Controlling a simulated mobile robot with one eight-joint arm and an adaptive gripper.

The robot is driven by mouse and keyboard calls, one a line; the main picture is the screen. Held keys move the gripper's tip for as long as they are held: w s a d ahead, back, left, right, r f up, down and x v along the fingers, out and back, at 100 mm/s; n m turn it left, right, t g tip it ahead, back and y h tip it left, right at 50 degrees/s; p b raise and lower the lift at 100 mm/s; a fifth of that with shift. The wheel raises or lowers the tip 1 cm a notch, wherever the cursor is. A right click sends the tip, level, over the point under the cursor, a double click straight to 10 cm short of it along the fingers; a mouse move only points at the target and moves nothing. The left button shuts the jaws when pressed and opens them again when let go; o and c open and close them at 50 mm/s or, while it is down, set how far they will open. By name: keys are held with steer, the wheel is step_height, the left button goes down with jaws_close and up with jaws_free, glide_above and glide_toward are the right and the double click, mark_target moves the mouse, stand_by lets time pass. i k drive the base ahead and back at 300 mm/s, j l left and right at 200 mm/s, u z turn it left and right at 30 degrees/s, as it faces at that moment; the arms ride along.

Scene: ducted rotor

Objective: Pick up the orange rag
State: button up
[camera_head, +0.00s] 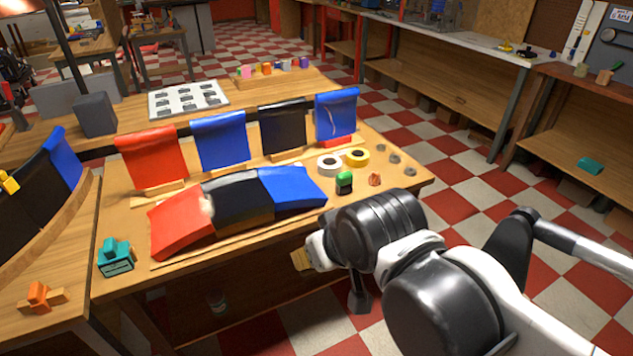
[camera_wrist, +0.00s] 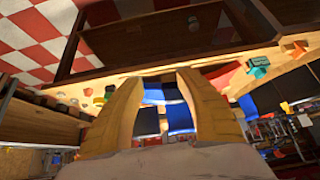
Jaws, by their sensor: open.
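A small crumpled orange-red piece (camera_head: 375,179), which looks like the rag, lies on the wooden bench near its right front corner, just right of a green-topped jar (camera_head: 344,182). In the wrist view a small orange spot (camera_wrist: 88,92), likely the same piece, shows left of my fingers. My gripper (camera_wrist: 163,78) has two tan fingers spread apart with nothing held between them. In the head view only a tan finger part (camera_head: 302,260) shows, in front of the bench and lower left of the rag; my arm hides the rest.
Red, black and blue cloth-like panels (camera_head: 245,198) lie on the bench, with similar ones upright behind. Tape rolls (camera_head: 356,157) and small grey rings stand near the rag. A teal box (camera_head: 115,258) sits at the bench's left. Checkered floor (camera_head: 450,175) is clear to the right.

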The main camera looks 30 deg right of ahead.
mark_target(375, 179)
steer(key=i+l, duration=0.2)
steer(key=l, duration=0.2)
steer(key=i+l, duration=0.2)
steer(key=l, duration=0.2)
steer(key=i+l, duration=0.25)
steer(key=l+z, duration=0.05)
steer(key=l, duration=0.1)
